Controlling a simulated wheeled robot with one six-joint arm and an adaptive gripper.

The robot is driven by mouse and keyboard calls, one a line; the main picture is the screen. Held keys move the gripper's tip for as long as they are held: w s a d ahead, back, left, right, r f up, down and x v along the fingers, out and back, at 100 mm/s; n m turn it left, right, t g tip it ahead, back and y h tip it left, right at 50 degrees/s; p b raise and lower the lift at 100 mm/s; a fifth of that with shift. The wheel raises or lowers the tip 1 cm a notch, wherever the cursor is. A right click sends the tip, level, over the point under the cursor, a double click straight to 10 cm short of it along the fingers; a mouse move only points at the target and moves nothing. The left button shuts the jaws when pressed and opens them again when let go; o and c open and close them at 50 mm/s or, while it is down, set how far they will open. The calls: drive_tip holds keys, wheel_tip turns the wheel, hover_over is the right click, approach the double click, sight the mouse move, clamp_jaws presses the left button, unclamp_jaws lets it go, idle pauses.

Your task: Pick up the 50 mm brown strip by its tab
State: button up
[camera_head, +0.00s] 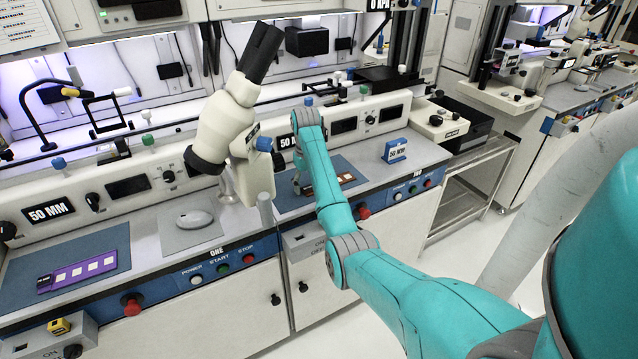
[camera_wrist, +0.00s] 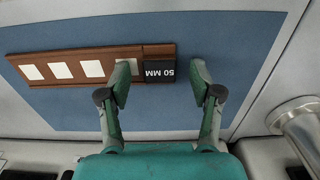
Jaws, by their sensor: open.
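The brown strip (camera_wrist: 75,67) lies flat on a blue mat (camera_wrist: 225,35), with a row of white squares along it. Its black tab (camera_wrist: 160,73), marked 50 MM, is at the right end in the wrist view. My gripper (camera_wrist: 161,78) is open and empty, its fingertips on either side of the tab in the picture. The left finger covers part of the strip beside the tab; the right finger is over bare mat past the strip's end. I cannot tell the fingertips' height. In the head view the brown strip (camera_head: 345,179) shows partly behind my arm.
A purple strip (camera_head: 82,272) lies on the left station's blue mat. A microscope (camera_head: 232,120) stands left of my arm. A metal cylinder (camera_wrist: 300,128) stands near the mat's right in the wrist view. A blue 50 MM block (camera_head: 395,151) sits right of the mat.

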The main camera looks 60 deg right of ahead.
drive_tip(key=shift+f, duration=0.1)
clamp_jaws()
idle(0.4)
